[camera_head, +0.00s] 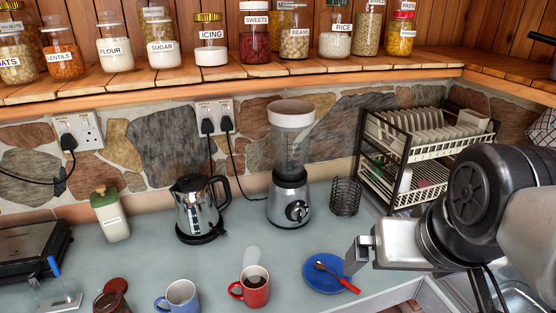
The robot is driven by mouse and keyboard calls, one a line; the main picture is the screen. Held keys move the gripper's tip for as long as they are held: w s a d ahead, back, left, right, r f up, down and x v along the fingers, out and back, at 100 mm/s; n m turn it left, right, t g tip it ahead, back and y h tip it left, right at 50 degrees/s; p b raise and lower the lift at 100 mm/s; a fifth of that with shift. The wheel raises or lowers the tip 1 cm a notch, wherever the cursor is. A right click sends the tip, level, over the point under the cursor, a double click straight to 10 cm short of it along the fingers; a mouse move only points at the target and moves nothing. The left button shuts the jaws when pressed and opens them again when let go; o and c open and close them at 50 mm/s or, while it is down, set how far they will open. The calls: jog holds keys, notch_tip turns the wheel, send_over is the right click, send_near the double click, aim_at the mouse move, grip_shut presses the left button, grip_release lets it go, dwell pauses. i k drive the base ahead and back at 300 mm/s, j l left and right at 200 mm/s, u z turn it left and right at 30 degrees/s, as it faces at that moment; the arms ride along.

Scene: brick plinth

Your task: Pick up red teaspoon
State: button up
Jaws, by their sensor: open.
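The red teaspoon (343,280) lies on a blue saucer (324,287) on the counter, at the lower middle right of the head view. Its bowl end rests on the saucer and its red handle points to the lower right, over the saucer's rim. My gripper (355,258) comes in from the right, just right of the saucer and close to the spoon's handle. Its jaws are open with nothing seen between them. I cannot tell how high the fingers are above the spoon.
A red mug (256,291) with dark contents stands left of the saucer, and a blue mug (180,298) further left. Behind are a blender (289,195), a kettle (199,212), a black mesh holder (345,197) and a dish rack (405,190). The counter's front edge runs close below the saucer.

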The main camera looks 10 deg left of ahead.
aim_at(319, 265)
jog(key=j+u, duration=0.15)
jog(key=u, duration=0.25)
jog(key=j+u, duration=0.2)
jog(key=u, duration=0.2)
jog(key=l+z, duration=0.5)
jog(key=l, duration=0.15)
jog(key=k+l+u, duration=0.1)
jog(key=k, duration=0.2)
jog(key=i+l+u, duration=0.4)
jog(key=l, duration=0.2)
jog(key=i, duration=0.25)
jog(key=k+j, duration=0.3)
jog(key=k, duration=0.2)
jog(key=i+l, duration=0.3)
jog(key=i, duration=0.15)
